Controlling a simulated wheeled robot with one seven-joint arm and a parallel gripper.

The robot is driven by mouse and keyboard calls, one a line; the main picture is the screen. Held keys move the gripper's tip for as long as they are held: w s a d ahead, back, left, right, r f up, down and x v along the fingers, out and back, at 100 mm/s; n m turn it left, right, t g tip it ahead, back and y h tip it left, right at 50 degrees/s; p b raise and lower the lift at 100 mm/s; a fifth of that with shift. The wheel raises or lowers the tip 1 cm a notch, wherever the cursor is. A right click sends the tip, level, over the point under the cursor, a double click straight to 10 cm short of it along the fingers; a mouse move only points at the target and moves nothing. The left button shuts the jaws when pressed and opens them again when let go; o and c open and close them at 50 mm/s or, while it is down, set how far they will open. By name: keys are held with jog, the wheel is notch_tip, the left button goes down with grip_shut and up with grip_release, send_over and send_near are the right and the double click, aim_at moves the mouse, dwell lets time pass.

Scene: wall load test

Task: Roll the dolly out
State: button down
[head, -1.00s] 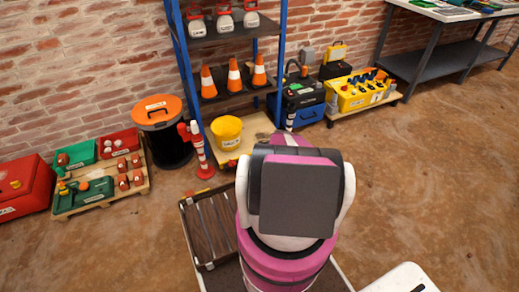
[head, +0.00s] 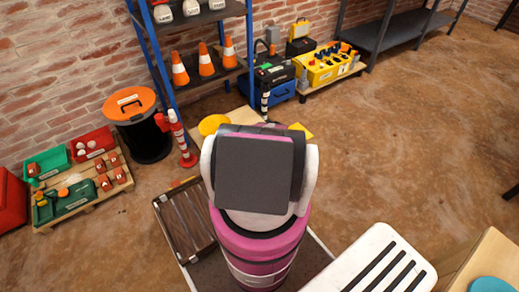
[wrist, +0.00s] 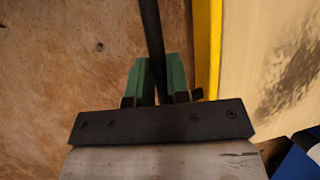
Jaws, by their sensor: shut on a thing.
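My gripper (wrist: 159,78) has green fingers, shut on a slim black bar (wrist: 151,30) that runs up between them in the wrist view. To the right of the bar is a pale board with a yellow edge (wrist: 206,50), which looks like the dolly's deck. In the head view a light wooden deck (head: 241,114) shows at the foot of the shelf, with a yellow bucket (head: 212,124) beside or on it. A yellow corner (head: 301,130) shows right of my arm. My arm hides the gripper and most of the deck there.
A blue-post shelf (head: 208,80) holds traffic cones. A red-and-white post (head: 181,138) and an orange-lidded bin (head: 143,135) stand left. A blue toolbox (head: 284,92) and a yellow crate (head: 326,66) stand right. Open floor (head: 410,130) lies right. A wooden surface (head: 493,255) is at lower right.

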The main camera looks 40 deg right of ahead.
jog(key=c, duration=1.1)
grip_release()
jog(key=v, duration=1.1)
jog(key=w+a+r+n+g+h, duration=0.1)
jog(key=a+r+n, duration=0.3)
jog(key=a+r, duration=0.6)
jog(key=w+a+r+n+h, duration=0.15)
jog(key=a+r+n, duration=0.4)
jog(key=a, duration=0.75)
jog(key=w+a+r+n+g+h, duration=0.1)
jog(key=w+a+r+n, duration=0.15)
jog(key=a+r, duration=0.85)
jog(key=s+a+r+n, duration=0.2)
jog(key=a+r, duration=0.1)
jog(key=a, duration=0.3)
jog(key=s+a+r+n+h, duration=0.1)
jog(key=s+a+r+n, duration=0.2)
jog(key=a, duration=0.3)
jog(key=shift+s+r, duration=0.2)
jog(key=shift+r, duration=0.2)
